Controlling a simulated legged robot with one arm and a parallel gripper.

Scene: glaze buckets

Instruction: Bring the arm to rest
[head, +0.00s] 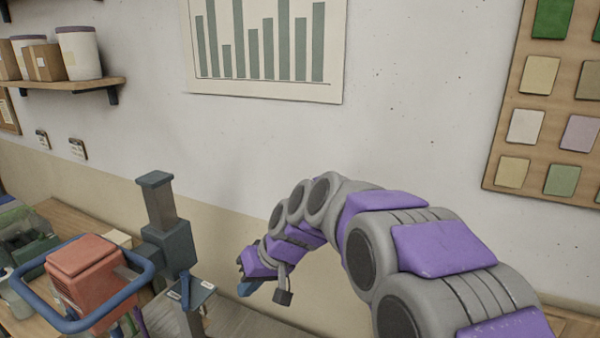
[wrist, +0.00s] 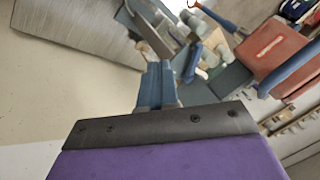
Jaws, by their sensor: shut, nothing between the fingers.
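My arm, in purple and grey, arches from the lower right of the head view toward the middle. My gripper (head: 246,288) is at its far end, low and a little left of centre, mostly hidden behind the wrist. In the wrist view my gripper's blue fingers (wrist: 158,84) are together and hold nothing. The gripper is in the air, to the right of a dark post stand (head: 168,240), and looks clear of it.
A red block-like container (head: 85,280) sits inside a blue loop frame (head: 150,284) at the lower left. A wooden bench (head: 70,222) runs along the wall. A shelf (head: 75,86) with tubs, a bar chart (head: 262,50) and a swatch board (head: 505,100) are on the wall.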

